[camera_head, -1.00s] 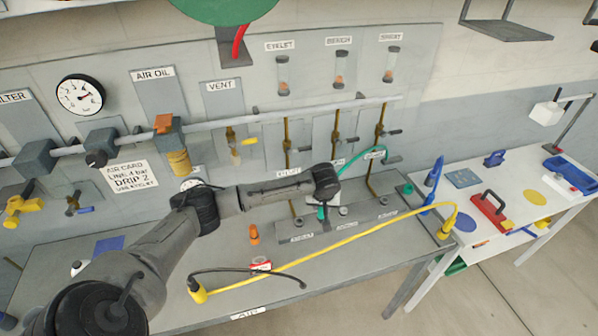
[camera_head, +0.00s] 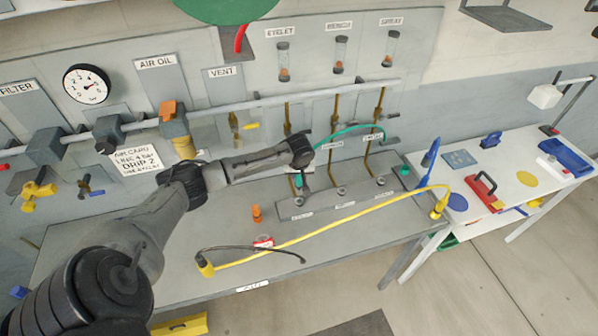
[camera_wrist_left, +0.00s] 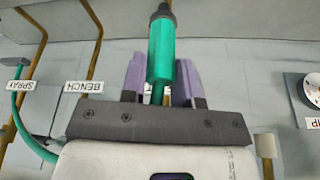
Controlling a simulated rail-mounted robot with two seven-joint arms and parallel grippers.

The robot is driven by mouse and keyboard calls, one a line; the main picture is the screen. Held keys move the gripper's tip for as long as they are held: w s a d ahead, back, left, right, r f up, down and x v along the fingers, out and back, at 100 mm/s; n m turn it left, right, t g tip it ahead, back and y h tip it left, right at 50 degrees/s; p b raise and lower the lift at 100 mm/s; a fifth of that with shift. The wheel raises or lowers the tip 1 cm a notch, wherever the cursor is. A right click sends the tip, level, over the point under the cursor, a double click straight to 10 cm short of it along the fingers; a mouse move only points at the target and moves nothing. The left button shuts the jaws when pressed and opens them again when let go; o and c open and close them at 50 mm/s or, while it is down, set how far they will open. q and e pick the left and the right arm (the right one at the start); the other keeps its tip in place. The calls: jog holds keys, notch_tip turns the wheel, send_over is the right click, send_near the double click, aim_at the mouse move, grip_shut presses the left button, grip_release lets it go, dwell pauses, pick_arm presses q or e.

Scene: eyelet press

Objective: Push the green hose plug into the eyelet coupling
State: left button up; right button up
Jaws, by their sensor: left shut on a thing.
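My left gripper (camera_head: 302,172) is above the left end of the grey coupling strip (camera_head: 322,207) on the bench. In the left wrist view, its two purple fingers (camera_wrist_left: 159,84) are shut on the green hose plug (camera_wrist_left: 161,50), which has a dark end. In the head view only a bit of green shows under the gripper, partly hidden by the arm. The eyelet coupling (camera_head: 299,201) is the leftmost on the strip, just below the gripper; I see a small gap, but cannot tell the exact alignment. My right gripper is not in view.
A green hose (camera_head: 350,131) loops behind the gripper, before the upright brass pipes. A yellow hose (camera_head: 330,228) crosses the bench in front of the strip. An orange fitting (camera_head: 257,213) and a red-white item (camera_head: 264,241) stand left of it. A side table (camera_head: 520,165) is right.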

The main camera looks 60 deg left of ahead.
aim_at(299, 183)
pick_arm(q)
jog(key=shift+r+p, duration=0.25)
jog(key=shift+p, duration=0.1)
notch_tip(299, 183, down, 3)
jog(key=shift+r+b, duration=0.1)
jog(key=shift+b, duration=0.6)
jog(key=shift+f+b, duration=0.6)
jog(key=shift+f, duration=1.05)
jog(key=shift+p, duration=0.5)
jog(key=shift+p, duration=0.4)
